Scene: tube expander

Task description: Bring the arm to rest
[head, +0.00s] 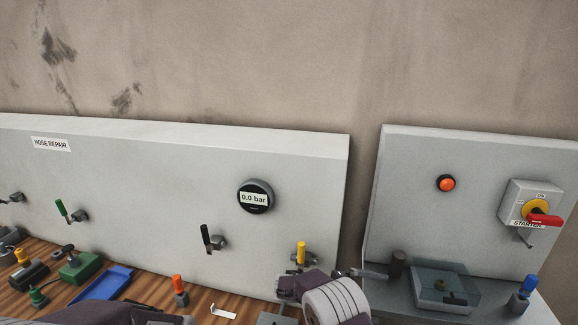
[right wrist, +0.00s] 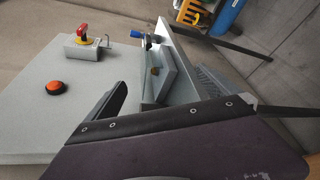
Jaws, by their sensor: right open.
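My right arm (head: 335,302) rises from the bottom edge in the head view, with a ringed grey wrist and dark purple parts in front of the bench. In the right wrist view my right gripper (right wrist: 118,105) is open, with a dark finger and a purple body across the lower half. Nothing shows held in it. A dark purple part of my own body also shows at the bottom left of the head view. My left gripper cannot be made out.
The starter panel (head: 402,210) stands right, with an orange button (head: 447,183), a red-handled switch (head: 544,220) and a shelf block (head: 442,290). The hose repair panel (head: 140,190) has a 0.0 bar gauge (head: 255,197). Small fittings and a blue tray (head: 101,283) crowd the bench.

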